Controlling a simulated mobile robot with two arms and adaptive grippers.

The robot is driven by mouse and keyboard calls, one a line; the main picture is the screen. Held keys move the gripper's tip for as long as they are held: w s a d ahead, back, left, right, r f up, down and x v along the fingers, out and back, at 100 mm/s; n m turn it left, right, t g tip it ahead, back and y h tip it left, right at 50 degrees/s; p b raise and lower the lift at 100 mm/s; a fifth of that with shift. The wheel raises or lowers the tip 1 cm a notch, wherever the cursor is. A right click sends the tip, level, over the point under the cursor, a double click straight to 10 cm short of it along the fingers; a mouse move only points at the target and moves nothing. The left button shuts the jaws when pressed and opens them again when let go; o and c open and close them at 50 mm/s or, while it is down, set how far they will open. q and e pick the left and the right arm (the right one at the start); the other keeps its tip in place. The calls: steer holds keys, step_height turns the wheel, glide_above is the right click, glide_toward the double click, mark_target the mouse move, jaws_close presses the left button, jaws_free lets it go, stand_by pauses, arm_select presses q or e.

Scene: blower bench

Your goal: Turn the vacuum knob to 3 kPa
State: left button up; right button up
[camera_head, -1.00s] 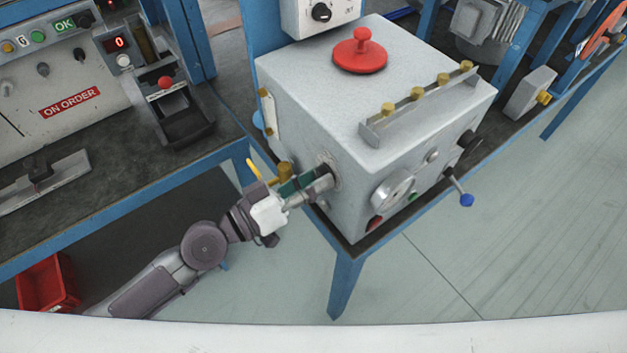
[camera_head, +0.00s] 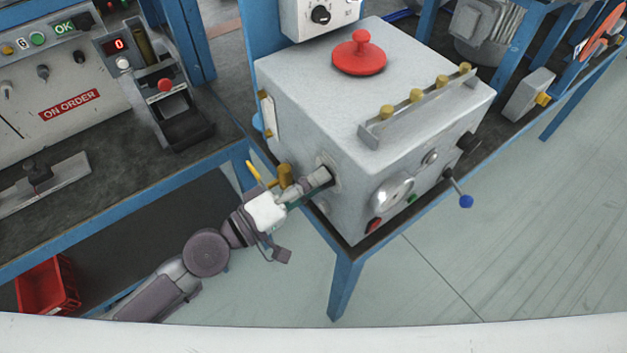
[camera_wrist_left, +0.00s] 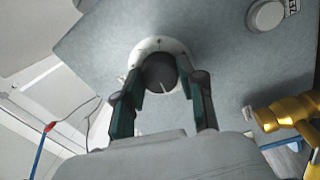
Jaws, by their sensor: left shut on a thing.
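The vacuum knob (camera_wrist_left: 160,72) is a dark round knob with a pale pointer line, set in a white dial plate (camera_wrist_left: 160,45) with small marks. In the left wrist view the pointer line shows toward the lower part of the knob; the dial figures are too small to read. My left gripper (camera_wrist_left: 165,82) has its green-sided fingers on either side of the knob, shut on it. In the head view my left gripper (camera_head: 316,179) reaches the left-hand face of the grey box (camera_head: 300,120) and hides the knob. My right gripper does not show.
Brass fittings (camera_head: 286,175) stick out beside the left gripper; they also show in the left wrist view (camera_wrist_left: 285,112). The box has a red top knob (camera_head: 360,55), a brass-capped rail (camera_head: 420,105) and a blue-tipped lever (camera_head: 466,201). Open floor lies in front.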

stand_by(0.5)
arm_select(q)
steer(key=o, duration=1.1)
steer(key=shift+o, duration=0.2)
steer(key=v, duration=1.2)
